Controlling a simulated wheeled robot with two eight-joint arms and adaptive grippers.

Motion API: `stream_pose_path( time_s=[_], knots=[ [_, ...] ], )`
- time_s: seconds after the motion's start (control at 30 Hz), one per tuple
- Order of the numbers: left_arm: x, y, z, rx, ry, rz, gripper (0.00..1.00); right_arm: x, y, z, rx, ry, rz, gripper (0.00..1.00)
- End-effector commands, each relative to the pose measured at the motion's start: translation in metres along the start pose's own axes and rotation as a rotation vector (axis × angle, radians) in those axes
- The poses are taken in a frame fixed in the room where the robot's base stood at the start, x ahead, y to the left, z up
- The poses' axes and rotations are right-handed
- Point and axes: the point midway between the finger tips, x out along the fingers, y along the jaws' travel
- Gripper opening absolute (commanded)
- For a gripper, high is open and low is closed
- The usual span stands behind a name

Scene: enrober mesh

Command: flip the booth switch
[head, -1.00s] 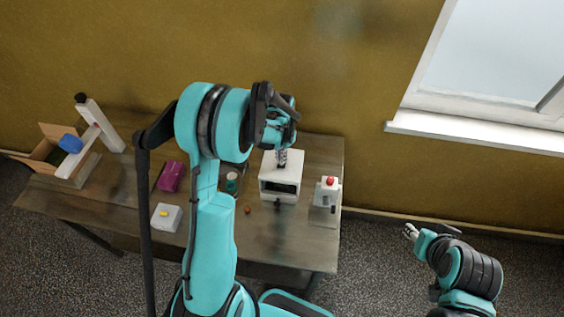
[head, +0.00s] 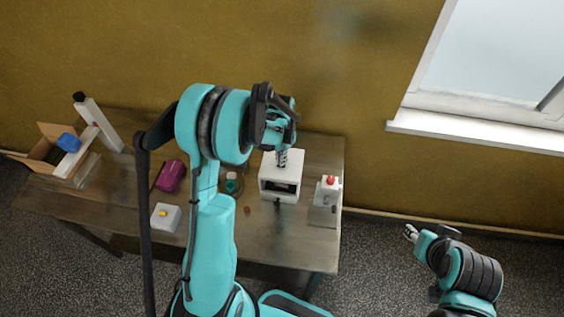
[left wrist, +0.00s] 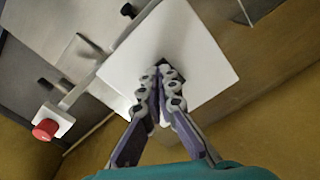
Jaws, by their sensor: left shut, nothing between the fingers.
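The booth appears to be the white box (head: 290,168) with a dark front opening, standing on the table. Its flat white top (left wrist: 205,45) fills the middle of the left wrist view. My left gripper (head: 281,163) points down over this top, its fingers shut and empty. In the left wrist view its fingertips (left wrist: 167,76) meet at a small dark patch (left wrist: 163,65) on the top. This patch may be the switch; the fingers partly hide it, and I cannot tell its position or whether they touch it. My right gripper (head: 410,232) is off to the right, away from the table, too small to read.
A light-coloured device with a red button (head: 330,180) stands right of the box. Left on the wooden table (head: 255,244) are a grey box with a yellow button (head: 165,217), a magenta object (head: 171,175), a white stand (head: 103,125) and a cardboard box (head: 43,152).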

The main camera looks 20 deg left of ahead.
Motion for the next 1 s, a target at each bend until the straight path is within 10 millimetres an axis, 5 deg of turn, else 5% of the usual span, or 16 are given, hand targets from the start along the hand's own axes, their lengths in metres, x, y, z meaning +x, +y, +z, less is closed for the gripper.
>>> stream_pose_path(
  time_s=[0.6,1.0],
  knots=[
    [0.01,0.0,0.0,0.0,0.0,0.0,0.0,0.008,0.0,0.005,0.0,0.0,0.0,0.4],
    [-0.013,0.0,0.0,0.0,0.0,0.0,0.0,-0.003,0.0,-0.003,0.0,0.0,0.0,0.4]
  ],
)
